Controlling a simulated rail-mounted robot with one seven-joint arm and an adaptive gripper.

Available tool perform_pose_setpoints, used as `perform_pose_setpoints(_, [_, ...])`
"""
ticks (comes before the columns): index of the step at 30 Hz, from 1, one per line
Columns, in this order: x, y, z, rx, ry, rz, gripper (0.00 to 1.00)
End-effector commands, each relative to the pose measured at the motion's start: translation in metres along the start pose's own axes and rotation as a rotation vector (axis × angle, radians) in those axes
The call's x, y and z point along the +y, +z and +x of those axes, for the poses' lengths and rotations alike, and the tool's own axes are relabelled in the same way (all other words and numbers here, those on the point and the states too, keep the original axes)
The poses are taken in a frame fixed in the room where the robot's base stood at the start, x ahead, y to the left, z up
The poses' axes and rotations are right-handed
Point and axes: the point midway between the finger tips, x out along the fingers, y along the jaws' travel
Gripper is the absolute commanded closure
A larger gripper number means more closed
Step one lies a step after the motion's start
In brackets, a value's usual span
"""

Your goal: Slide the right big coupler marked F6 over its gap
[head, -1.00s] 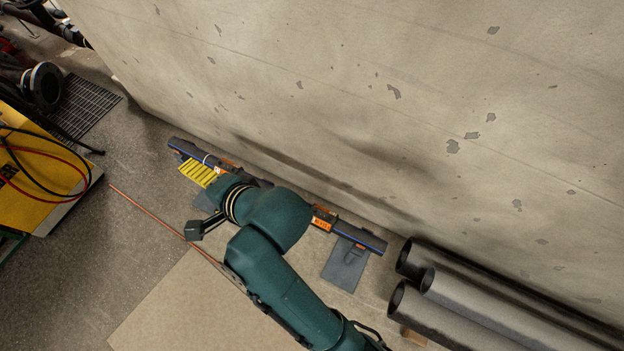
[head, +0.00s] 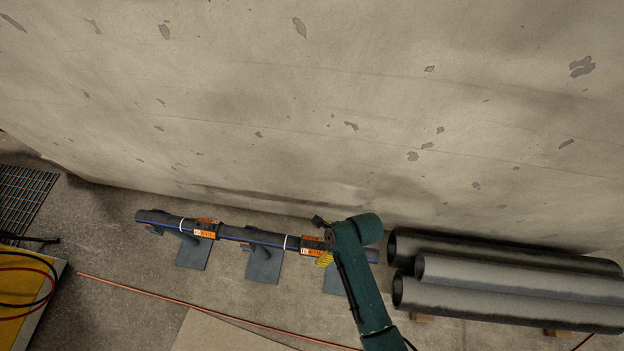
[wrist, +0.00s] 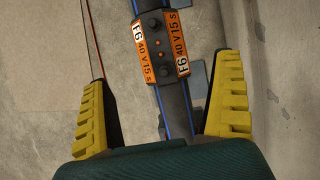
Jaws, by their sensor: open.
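The right big coupler marked F6 (wrist: 155,45) is a dark sleeve with orange labels around the blue-striped pipe (wrist: 178,108). In the head view the right coupler (head: 312,251) sits near the pipe's right part, partly beside my arm. My gripper (wrist: 163,72) is open, its yellow fingers on either side of the pipe with clear space to both. The coupler lies ahead of the fingers in the wrist view, with no contact visible. In the head view my gripper (head: 325,259) is just right of the coupler. I cannot make out the gap.
A second orange-labelled coupler (head: 205,228) sits farther left on the pipe. White rings (head: 285,242) mark the pipe. Flat grey supports (head: 264,266) stand under it. The concrete wall (head: 300,120) rises close behind. Large grey pipes (head: 510,300) lie stacked at right.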

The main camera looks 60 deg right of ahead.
Motion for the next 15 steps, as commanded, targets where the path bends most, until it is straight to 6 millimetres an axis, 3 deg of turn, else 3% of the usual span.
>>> perform_pose_setpoints(1, [-0.001, -0.002, 0.02, -0.001, -0.001, -0.003, 0.04])
perform_pose_setpoints(6, [0.0, -0.002, 0.061, 0.0, 0.0, -0.003, 0.04])
perform_pose_setpoints(10, [-0.001, -0.001, 0.083, 0.0, -0.001, -0.003, 0.04])
perform_pose_setpoints(15, [-0.001, 0.001, 0.094, -0.001, -0.003, -0.002, 0.04])
